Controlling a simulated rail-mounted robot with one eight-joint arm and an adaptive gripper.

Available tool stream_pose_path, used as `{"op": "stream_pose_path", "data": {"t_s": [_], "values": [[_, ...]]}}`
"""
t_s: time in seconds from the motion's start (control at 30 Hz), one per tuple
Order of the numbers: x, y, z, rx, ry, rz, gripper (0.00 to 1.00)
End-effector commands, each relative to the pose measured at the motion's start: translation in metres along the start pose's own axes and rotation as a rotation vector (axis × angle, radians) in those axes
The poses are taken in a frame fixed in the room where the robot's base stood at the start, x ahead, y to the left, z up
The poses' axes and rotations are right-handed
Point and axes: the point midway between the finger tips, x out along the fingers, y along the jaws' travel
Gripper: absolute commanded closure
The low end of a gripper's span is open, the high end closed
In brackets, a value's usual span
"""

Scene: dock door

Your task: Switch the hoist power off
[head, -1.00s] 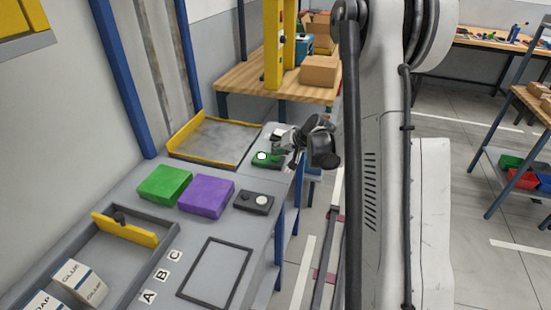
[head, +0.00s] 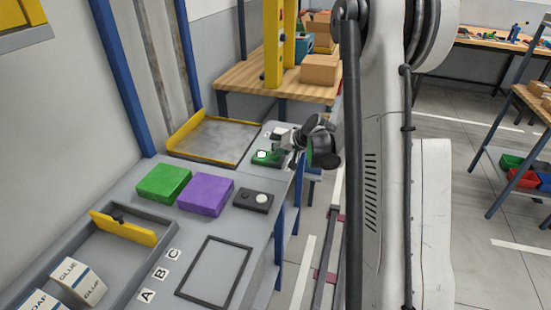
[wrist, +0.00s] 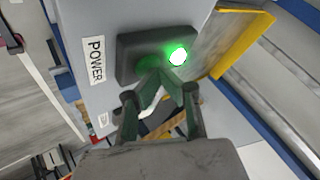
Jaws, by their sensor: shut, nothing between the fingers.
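The power box, a dark block with a glowing green-white lamp (wrist: 177,56), sits on the grey bench next to a "POWER" label (wrist: 95,60) in the wrist view. The power box (head: 258,160) also shows in the head view, tinted green, left of my gripper. My gripper (wrist: 160,78) is shut and empty, its fingertips pointing at the box face just below and left of the lamp. A dark green patch beside the lamp is partly hidden behind the fingertips; I cannot tell whether they touch it. In the head view my gripper (head: 290,161) is at the box's right side.
A similar dark box (head: 254,200) with a pale lamp sits nearer on the bench. Green (head: 164,183) and purple (head: 206,194) blocks lie left of it. A yellow-edged tray (head: 212,140) is behind. An empty black frame (head: 214,272) lies in front.

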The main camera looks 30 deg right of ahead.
Motion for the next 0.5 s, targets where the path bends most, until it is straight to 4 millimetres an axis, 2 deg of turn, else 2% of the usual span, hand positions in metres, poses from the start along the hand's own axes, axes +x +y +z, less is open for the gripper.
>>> {"op": "stream_pose_path", "data": {"t_s": [0.5], "values": [[-0.0022, -0.0016, -0.0015, 0.0, 0.0, 0.0, 1.0]]}}
